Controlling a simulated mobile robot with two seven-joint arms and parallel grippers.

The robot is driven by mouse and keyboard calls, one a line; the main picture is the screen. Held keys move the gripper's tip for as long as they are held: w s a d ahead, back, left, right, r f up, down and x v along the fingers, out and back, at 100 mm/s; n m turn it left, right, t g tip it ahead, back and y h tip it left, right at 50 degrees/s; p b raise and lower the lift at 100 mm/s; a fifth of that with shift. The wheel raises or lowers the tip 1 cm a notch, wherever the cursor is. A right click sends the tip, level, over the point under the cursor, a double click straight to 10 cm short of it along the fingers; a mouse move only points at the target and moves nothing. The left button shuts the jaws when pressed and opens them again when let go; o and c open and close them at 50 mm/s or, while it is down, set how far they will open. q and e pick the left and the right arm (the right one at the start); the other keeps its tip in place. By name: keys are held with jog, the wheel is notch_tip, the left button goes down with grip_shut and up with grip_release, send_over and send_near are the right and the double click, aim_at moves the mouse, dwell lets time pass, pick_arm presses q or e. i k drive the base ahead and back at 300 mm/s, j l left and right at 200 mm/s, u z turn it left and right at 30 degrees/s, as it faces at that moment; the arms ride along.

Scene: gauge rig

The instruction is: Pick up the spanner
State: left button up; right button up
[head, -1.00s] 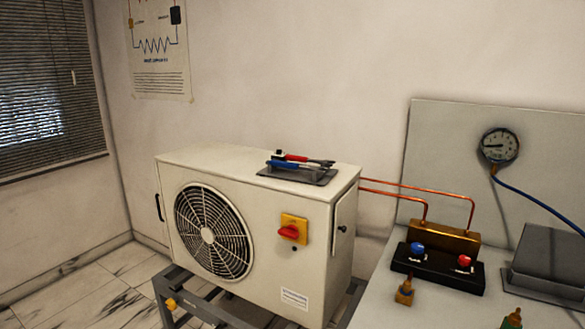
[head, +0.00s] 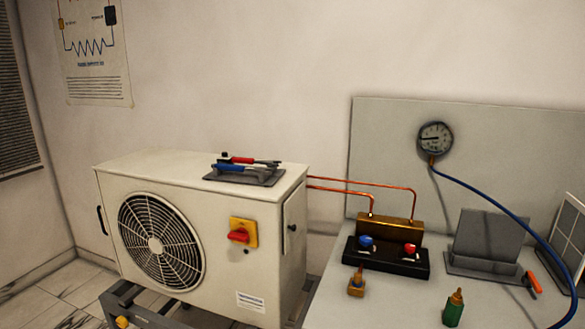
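A dark grey tray (head: 268,181) lies on top of the white outdoor unit, left of centre in the head view. On it lie a tool with a red grip (head: 240,160) and grey ends, and a tool with a blue grip (head: 230,168). They lie close together, side by side. They are too small for me to tell which, if either, is the spanner. Another tool with an orange-red handle (head: 534,283) is at the right, beside a grey stand; its head is hard to make out. Neither of my grippers is in view.
The white unit (head: 267,209) has a fan grille and a red switch (head: 238,236). Copper pipes (head: 350,186) run to a brass manifold (head: 389,232) on the bench. A gauge (head: 435,138) trails a blue hose (head: 510,213). A green-based fitting (head: 453,308) stands in front.

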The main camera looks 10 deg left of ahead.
aim_at(230, 167)
jog(key=j+z, duration=0.25)
jog(key=z, duration=0.15)
jog(key=j+z, duration=0.55)
jog(key=z, duration=0.25)
jog(key=j+z, duration=0.15)
jog(key=j, duration=0.2)
jog(key=k+j+z, duration=0.2)
jog(key=j, duration=0.15)
jog(key=j+z, duration=0.15)
jog(key=j, duration=0.25)
jog(key=k, duration=0.05)
